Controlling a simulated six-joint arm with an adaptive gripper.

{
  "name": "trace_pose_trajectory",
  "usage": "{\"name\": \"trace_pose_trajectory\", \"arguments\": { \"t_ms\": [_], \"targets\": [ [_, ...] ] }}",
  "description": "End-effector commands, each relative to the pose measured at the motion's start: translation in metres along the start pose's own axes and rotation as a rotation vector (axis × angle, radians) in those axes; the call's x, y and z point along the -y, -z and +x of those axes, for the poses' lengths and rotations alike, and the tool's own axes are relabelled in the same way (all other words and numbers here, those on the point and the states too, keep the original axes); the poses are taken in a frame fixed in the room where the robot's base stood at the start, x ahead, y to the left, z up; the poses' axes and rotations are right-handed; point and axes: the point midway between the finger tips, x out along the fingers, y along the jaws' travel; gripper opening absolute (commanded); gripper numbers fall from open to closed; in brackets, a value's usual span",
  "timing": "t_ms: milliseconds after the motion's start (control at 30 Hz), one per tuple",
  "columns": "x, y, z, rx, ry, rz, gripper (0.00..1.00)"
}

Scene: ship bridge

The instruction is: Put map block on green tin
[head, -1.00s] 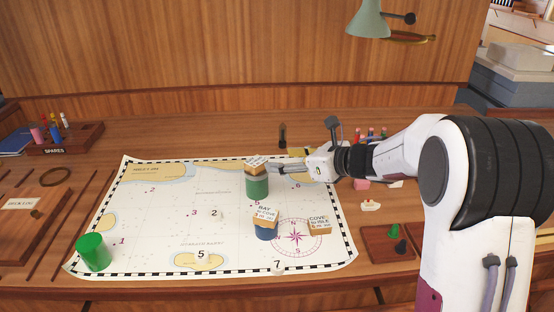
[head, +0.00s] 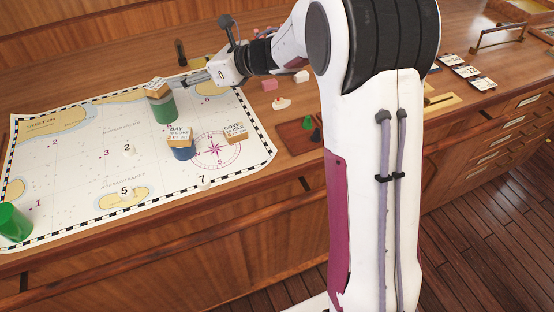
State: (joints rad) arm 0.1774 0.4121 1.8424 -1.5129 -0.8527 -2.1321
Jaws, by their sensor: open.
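A wooden block with a printed top (head: 157,86) sits on a dark green tin (head: 165,108) at the back of the chart. My gripper (head: 180,83) is open, its fingertips just right of that block; whether they touch it I cannot tell. A brighter green tin (head: 14,224) stands at the chart's left, partly cut off by the picture edge. A block lettered BAY to COVE (head: 180,136) sits on a blue tin (head: 182,153). A block lettered COVE to ISLE (head: 235,132) lies on the chart near the compass rose.
The chart (head: 75,165) covers the desk's left part, with small numbered markers on it. A tray (head: 295,138) with red and green pieces lies right of the chart. Small pink and white pieces (head: 281,103) lie behind it. My arm hides the desk's middle.

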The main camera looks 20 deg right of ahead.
Motion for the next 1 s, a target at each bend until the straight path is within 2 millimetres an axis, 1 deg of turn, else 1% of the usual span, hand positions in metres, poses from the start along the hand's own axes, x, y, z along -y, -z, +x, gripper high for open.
{"name": "trace_pose_trajectory", "arguments": {
  "t_ms": [167,267,400,533,633,733,833,1000],
  "targets": [
    [0.009,-0.017,-0.012,0.019,0.083,0.106,0.55],
    [0.017,-0.03,-0.025,0.042,0.161,0.217,0.55],
    [0.028,-0.048,-0.051,0.093,0.288,0.424,0.55],
    [0.036,-0.059,-0.081,0.158,0.402,0.638,0.55],
    [0.039,-0.063,-0.105,0.215,0.481,0.807,0.55],
    [0.039,-0.063,-0.13,0.277,0.553,0.979,0.55],
    [0.035,-0.059,-0.156,0.344,0.617,1.157,0.55],
    [0.023,-0.044,-0.197,0.464,0.711,1.462,0.55]
  ]
}}
